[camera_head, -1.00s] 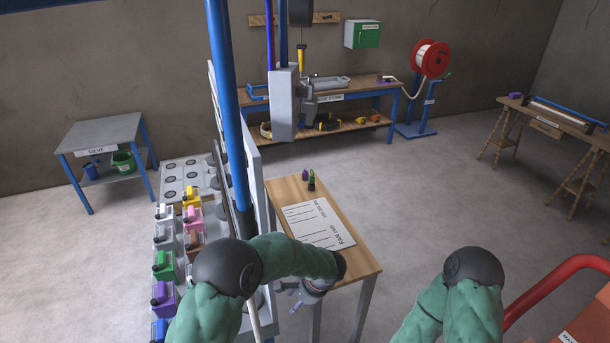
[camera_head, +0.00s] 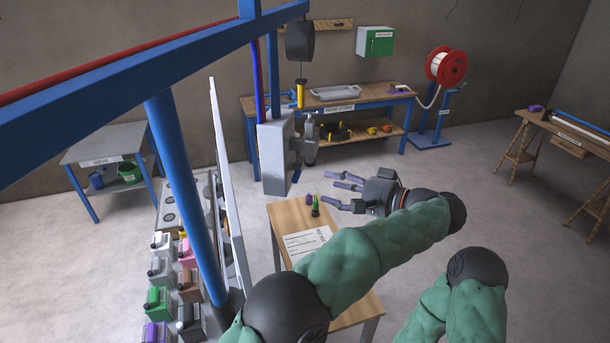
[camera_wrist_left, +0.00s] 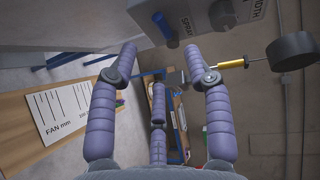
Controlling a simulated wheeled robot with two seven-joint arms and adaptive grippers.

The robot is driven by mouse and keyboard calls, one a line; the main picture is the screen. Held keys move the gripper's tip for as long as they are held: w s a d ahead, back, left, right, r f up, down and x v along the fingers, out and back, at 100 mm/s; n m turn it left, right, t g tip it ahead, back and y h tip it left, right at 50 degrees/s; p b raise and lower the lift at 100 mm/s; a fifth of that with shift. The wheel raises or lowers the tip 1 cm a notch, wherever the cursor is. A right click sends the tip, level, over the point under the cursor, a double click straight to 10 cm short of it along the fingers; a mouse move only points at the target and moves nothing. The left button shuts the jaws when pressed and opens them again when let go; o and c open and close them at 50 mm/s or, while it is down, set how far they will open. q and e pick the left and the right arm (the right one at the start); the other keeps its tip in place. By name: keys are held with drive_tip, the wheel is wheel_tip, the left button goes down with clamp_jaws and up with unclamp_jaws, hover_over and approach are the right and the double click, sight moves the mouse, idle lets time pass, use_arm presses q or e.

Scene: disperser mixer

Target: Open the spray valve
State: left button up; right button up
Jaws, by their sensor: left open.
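The spray valve's blue lever (camera_wrist_left: 165,29) shows at the top of the left wrist view, beside a SPRAY label on a grey housing (camera_wrist_left: 200,14). In the head view the grey housing (camera_head: 275,155) stands beyond the small table, with a blue lever (camera_head: 296,175) low on its right side. My left gripper (camera_head: 340,189) is open and empty, right of the housing and apart from it, fingers pointing left. In the left wrist view its spread fingers (camera_wrist_left: 163,62) lie below the lever without touching it. My right gripper is out of view.
A blue frame post (camera_head: 185,190) and white panel (camera_head: 230,190) stand left.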

sight(297, 174)
use_arm(q)
drive_tip(key=p+x, duration=0.1)
drive_tip(key=x, duration=0.8)
drive_tip(key=shift+a, duration=0.1)
drive_tip(key=shift+f, duration=0.1)
clamp_jaws()
